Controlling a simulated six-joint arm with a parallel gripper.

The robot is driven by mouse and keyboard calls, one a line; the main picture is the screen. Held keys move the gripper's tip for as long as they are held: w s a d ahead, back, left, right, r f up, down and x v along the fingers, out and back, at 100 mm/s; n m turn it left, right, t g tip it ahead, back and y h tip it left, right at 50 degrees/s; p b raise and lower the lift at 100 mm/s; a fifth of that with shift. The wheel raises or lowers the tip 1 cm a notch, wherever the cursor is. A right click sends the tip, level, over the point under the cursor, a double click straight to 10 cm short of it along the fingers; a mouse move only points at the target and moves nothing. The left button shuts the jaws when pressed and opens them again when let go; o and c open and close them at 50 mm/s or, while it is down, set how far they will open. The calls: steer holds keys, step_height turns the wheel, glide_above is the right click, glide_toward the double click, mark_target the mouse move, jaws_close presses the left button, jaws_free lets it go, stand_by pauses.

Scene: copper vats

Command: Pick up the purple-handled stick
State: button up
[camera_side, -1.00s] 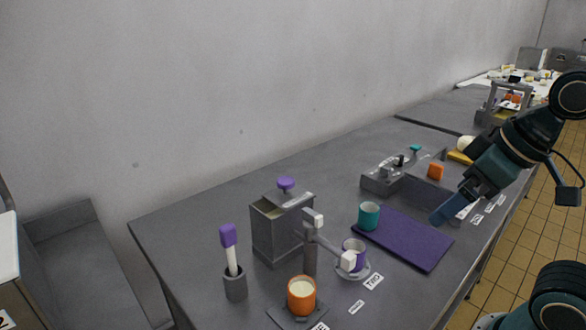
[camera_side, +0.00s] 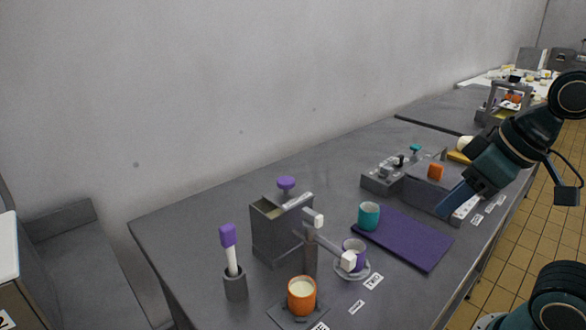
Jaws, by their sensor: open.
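The purple-handled stick (camera_side: 229,240) stands upright in a small grey cup (camera_side: 235,287) at the table's near left. Its purple handle is at the top and the white shaft goes down into the cup, where its lower end is hidden. My gripper (camera_side: 446,208) is at the right, beyond the purple mat's right side and far from the stick. Its blue fingers point down and left; it is open, with nothing seen between the fingers.
Nearby are an orange cup (camera_side: 301,293), a grey post with white-ended arms (camera_side: 310,255), and a purple cup on a saucer (camera_side: 341,275).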

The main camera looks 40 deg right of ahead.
steer(key=w+a+r+n+g+y, duration=0.1)
steer(key=w+a+r+n+y, duration=0.1)
steer(key=w+a+r+n, duration=0.35)
steer(key=n+g+y, duration=0.2)
steer(key=n+g, duration=0.3)
steer(key=n, duration=0.7)
glide_above(231, 224)
steer(key=d, duration=0.4)
steer(key=f, duration=0.5)
steer(key=shift+w+d+f, duration=0.15)
steer(key=shift+d+f, duration=0.05)
steer(key=shift+x, duration=4.3)
steer(key=shift+w+a, duration=0.1)
steer(key=shift+x, duration=2.55)
